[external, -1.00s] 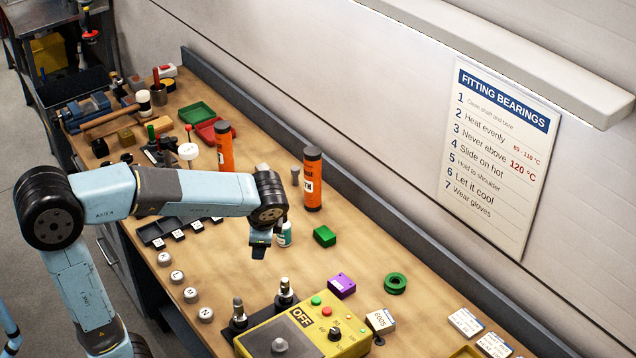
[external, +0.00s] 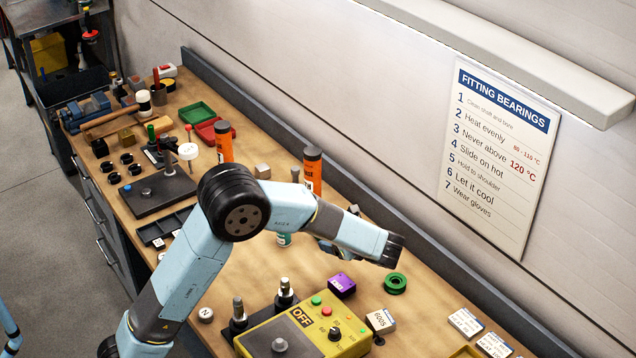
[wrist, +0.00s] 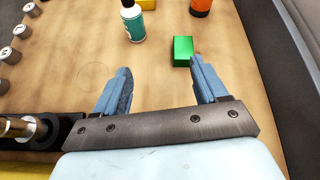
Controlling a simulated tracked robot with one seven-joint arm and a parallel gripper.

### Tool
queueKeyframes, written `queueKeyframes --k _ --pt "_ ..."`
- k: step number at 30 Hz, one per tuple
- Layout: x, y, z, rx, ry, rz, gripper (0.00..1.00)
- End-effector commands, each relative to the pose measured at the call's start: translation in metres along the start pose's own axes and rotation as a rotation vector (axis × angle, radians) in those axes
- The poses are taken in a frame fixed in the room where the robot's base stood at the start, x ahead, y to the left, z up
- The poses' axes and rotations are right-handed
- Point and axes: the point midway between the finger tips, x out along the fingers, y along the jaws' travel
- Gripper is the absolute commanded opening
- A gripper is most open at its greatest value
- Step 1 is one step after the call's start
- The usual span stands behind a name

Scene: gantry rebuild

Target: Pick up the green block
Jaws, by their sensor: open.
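The green block (wrist: 183,50) lies on the bench in the wrist view, just beyond the tip of my gripper's right finger. My gripper (wrist: 160,78) is open and empty, its two blue fingers wide apart. The block is ahead of the fingers and toward the right one, not between them. In the external view my arm hides the block, and my gripper (external: 325,248) is mostly hidden behind the arm's end.
A teal and white bottle (wrist: 133,22) stands left of the block, and an orange cylinder (wrist: 201,6) stands beyond it. A purple box (external: 342,285), a green ring (external: 395,283) and a yellow control box (external: 305,335) are nearby. Bare bench lies between the fingers.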

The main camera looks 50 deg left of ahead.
Motion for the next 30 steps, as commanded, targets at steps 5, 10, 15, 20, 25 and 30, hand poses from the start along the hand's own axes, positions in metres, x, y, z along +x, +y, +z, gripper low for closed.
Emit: queueKeyframes --k 5,10,15,20,25,30 --pt "0.009 -0.023 -0.033 0.112 -0.085 -0.032 0.72" --pt "0.013 -0.032 -0.046 0.16 -0.123 -0.046 0.72" --pt "0.028 -0.034 -0.045 0.166 -0.129 -0.047 0.72" --pt "0.056 -0.036 -0.042 0.164 -0.128 -0.045 0.72" --pt "0.082 -0.037 -0.039 0.165 -0.127 -0.046 0.72" --pt "0.096 -0.038 -0.037 0.164 -0.127 -0.047 0.72"
